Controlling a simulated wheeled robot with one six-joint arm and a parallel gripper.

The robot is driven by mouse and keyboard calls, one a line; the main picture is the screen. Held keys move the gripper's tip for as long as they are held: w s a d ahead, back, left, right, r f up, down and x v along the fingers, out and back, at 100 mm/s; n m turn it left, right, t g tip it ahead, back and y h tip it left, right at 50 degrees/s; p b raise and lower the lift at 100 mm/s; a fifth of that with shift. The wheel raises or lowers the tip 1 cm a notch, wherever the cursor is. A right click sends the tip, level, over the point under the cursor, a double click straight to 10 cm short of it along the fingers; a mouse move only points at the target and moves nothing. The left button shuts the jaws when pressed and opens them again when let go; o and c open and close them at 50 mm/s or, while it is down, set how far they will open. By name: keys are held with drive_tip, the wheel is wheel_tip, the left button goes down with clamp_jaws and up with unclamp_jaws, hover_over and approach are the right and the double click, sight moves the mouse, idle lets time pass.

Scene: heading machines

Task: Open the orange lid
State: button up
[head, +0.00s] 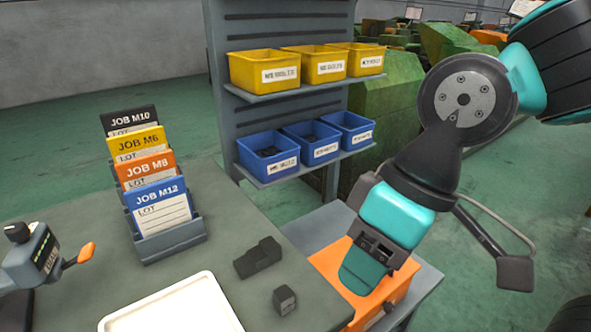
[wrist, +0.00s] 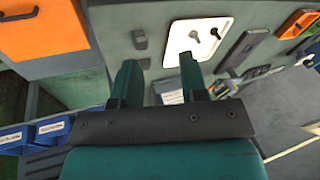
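The orange lid (head: 331,262) tops a box standing on a low grey shelf beside the workbench. It looks closed and flat. Its right part is covered by my gripper (head: 362,283) in the head view. In the wrist view the orange lid (wrist: 42,32) is at the upper left, off to the side of my fingers. My gripper (wrist: 160,82) is open there, its two teal fingers apart with nothing between them. I cannot tell how high the fingers are above the lid, and no contact shows.
Two dark blocks (head: 258,257) (head: 284,299) sit on the bench (head: 235,225) near the lid. A white tray (head: 172,308) holds small dark parts (wrist: 215,33). A card rack (head: 170,240) stands behind. A bin rack (head: 292,118) with yellow and blue bins rises beyond.

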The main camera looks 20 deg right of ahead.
drive_tip(key=w+d+f+m+t+h+b, duration=0.1)
drive_tip(key=w+d+f+m+t+b, duration=0.1)
drive_tip(key=w+d+f+m+b, duration=0.8)
drive_tip(key=w+d+f+m+h+b, duration=0.1)
drive_tip(key=w+d+f+m, duration=0.4)
drive_tip(key=d+f+m, duration=0.15)
drive_tip(key=w+d+f+m+h+b, duration=0.1)
drive_tip(key=w+d+f+m, duration=0.35)
drive_tip(key=d, duration=0.35)
drive_tip(key=b+x, duration=0.1)
drive_tip(key=x, duration=0.4)
drive_tip(key=b+x, duration=0.1)
drive_tip(key=x, duration=1)
drive_tip(key=shift+d+f+b, duration=0.25)
drive_tip(key=shift+f+b, duration=0.15)
clamp_jaws()
